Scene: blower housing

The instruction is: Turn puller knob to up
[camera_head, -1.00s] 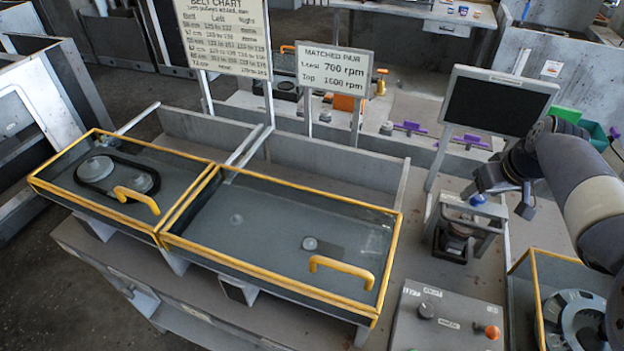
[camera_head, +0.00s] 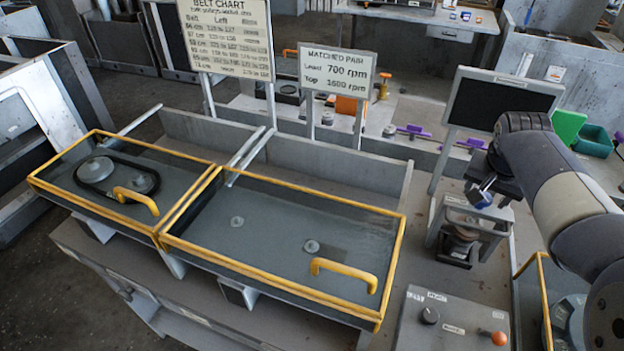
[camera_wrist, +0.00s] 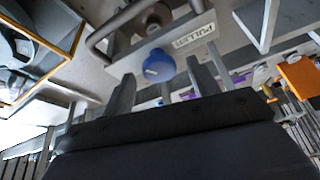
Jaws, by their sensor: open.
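The puller knob is a round blue knob (camera_wrist: 158,66) beside the PULLEY label plate (camera_wrist: 195,38) in the wrist view. In the head view a bit of blue (camera_head: 484,200) shows at the top of the grey puller frame (camera_head: 462,231), mostly covered by my gripper (camera_head: 489,190). In the wrist view my gripper (camera_wrist: 160,88) is open. Its fingers stand on either side of the knob in the picture, with the knob just beyond the tips. I cannot tell whether they touch it. The knob's pointing direction is unclear.
A grey control box (camera_head: 452,318) with a black knob and an orange knob stands in front of the puller. A dark screen (camera_head: 500,103) stands behind it. Two yellow-framed covers (camera_head: 285,235) fill the left. A yellow-edged housing (camera_head: 545,290) is at the right.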

